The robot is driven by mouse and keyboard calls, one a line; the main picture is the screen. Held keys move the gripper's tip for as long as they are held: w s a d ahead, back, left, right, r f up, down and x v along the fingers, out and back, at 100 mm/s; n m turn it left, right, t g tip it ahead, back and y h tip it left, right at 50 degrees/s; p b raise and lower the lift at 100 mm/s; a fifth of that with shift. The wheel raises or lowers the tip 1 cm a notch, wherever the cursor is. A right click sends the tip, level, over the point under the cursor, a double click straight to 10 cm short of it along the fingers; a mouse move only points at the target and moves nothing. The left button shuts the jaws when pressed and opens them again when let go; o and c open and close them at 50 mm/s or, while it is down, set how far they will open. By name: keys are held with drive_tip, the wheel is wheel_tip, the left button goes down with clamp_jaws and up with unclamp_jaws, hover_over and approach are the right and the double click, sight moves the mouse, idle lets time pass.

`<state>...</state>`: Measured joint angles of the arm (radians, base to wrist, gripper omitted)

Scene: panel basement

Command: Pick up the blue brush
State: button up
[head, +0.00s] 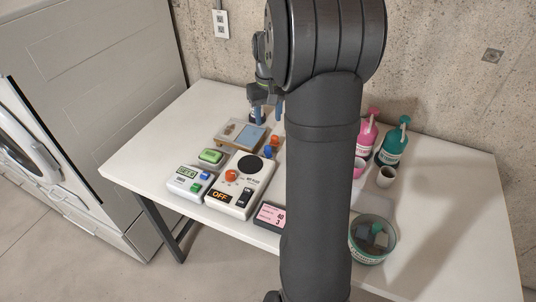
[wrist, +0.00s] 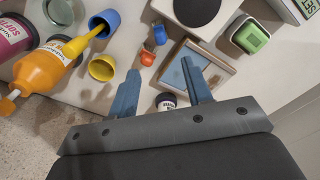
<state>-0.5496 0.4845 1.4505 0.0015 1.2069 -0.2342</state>
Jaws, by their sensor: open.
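My gripper (head: 266,108) is open above the back of the white table, partly behind my arm. In the wrist view its two blue-grey fingers (wrist: 160,70) are apart, with nothing held between them. A small blue piece (wrist: 160,35) lies beyond the fingertips next to an orange piece (wrist: 148,58). The blue piece also shows in the head view (head: 268,152). I cannot tell whether it is the blue brush, and no other clear brush shows. A small jar with a dark label (wrist: 166,102) stands between the fingers, close to the gripper body.
A shallow tray (wrist: 224,62) lies beside the right finger. A panel with an orange knob (head: 250,172) and a green-topped box (head: 211,157) stand on the left. Pink (head: 367,135) and teal (head: 393,145) bottles and a bowl (head: 354,251) are right. The table's right side is clear.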

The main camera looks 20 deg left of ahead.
sight(268, 146)
wheel_tip(268, 146, down, 14)
drive_tip(key=shift+w+a+r, duration=0.1)
drive_tip(key=shift+r, duration=0.1)
clamp_jaws()
idle(0.4)
wheel_tip(268, 146, up, 10)
drive_tip(key=shift+r, duration=0.1)
idle(0.4)
